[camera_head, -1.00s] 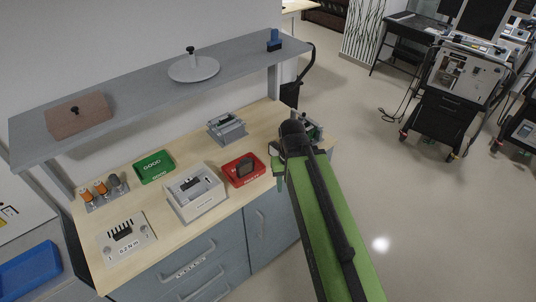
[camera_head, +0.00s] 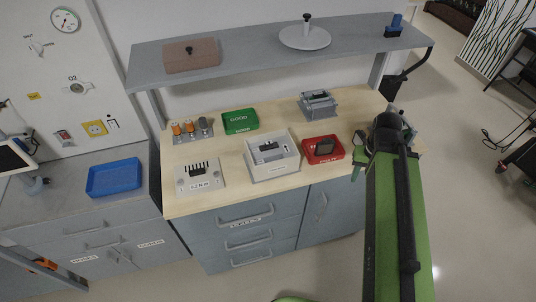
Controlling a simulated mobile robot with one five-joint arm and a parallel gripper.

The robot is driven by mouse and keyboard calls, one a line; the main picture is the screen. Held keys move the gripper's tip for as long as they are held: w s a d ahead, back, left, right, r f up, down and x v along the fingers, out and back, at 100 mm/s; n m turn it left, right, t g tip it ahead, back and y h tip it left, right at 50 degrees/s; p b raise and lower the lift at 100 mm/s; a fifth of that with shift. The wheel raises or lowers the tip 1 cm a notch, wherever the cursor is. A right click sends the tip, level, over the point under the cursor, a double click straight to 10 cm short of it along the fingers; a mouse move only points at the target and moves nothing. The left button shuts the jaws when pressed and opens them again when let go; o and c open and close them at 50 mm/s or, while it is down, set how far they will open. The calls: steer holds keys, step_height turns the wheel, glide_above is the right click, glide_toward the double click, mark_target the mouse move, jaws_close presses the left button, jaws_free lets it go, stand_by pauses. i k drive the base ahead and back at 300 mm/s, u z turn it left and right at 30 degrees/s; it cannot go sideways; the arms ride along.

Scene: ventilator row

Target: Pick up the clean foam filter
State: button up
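I cannot make out with certainty a clean foam filter in this view. A dark block (camera_head: 326,147) sits in the red tray (camera_head: 323,158); from here I cannot tell whether it is a filter. The green tray (camera_head: 240,127) marked GOOD looks empty. My green arm reaches in from the lower right, and my gripper (camera_head: 361,153) is at its far end, just right of the red tray. Its fingers are small and partly hidden by the arm, and no held object shows.
The wooden bench holds a white box (camera_head: 272,168), a slotted plate (camera_head: 200,183), small orange-labelled bottles (camera_head: 183,129) and a grey fixture (camera_head: 318,104). A grey shelf (camera_head: 245,52) hangs above. A blue tray (camera_head: 115,178) lies on the left counter. Open floor is at right.

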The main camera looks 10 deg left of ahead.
mark_target(360, 137)
steer(key=u, duration=5.3)
steer(key=i, duration=0.15)
steer(key=z, duration=1.8)
steer(key=k, duration=1.4)
steer(key=z, duration=1.4)
steer(key=i, duration=1)
steer(key=u, duration=0.1)
